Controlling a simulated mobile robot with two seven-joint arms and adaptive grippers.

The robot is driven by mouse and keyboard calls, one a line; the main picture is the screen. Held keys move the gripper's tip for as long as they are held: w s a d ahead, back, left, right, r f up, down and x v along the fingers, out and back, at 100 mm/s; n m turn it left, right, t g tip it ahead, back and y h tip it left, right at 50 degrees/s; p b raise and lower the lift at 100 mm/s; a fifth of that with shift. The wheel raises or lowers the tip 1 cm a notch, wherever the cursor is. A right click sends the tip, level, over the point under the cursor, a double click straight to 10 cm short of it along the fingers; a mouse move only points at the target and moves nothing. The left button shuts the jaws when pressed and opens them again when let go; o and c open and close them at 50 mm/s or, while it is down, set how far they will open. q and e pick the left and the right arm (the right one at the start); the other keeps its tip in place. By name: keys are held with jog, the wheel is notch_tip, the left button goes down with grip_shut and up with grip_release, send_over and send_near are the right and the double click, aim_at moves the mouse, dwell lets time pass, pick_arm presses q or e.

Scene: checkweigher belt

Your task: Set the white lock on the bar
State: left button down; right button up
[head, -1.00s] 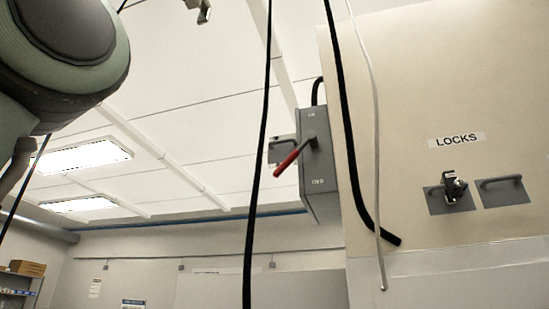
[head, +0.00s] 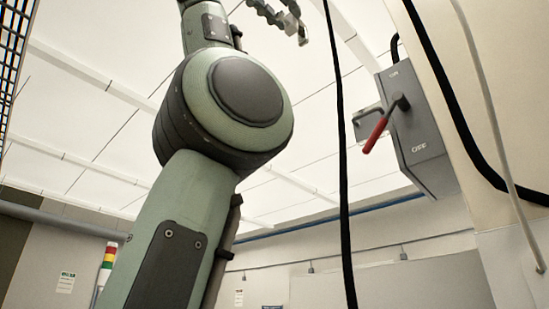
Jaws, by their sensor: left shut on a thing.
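My left gripper (head: 291,22) is at the top edge, above and left of the grey switch box (head: 413,128). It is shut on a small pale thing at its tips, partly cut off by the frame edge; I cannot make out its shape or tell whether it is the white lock. The box has a red-handled lever (head: 377,133) slanting down to the left and a grey bracket (head: 366,121) on its left side. The gripper is apart from the box. No bar of the lock panel is in view. My right gripper is not in view.
A black cable (head: 340,160) hangs between my left arm and the box. Another black cable (head: 455,110) and a pale cord (head: 492,110) run down the cream panel (head: 520,70) at right. A signal tower (head: 106,262) stands at lower left.

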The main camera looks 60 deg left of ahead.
pick_arm(q)
jog(key=shift+x, duration=2.05)
jog(key=p+x, duration=0.1)
jog(key=x, duration=1.8)
jog(key=shift+p, duration=0.4)
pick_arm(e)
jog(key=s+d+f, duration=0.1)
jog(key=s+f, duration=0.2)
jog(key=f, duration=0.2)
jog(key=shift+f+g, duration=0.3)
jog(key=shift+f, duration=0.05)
pick_arm(q)
jog(key=shift+w+d+f, duration=0.1)
jog(key=shift+f, duration=0.05)
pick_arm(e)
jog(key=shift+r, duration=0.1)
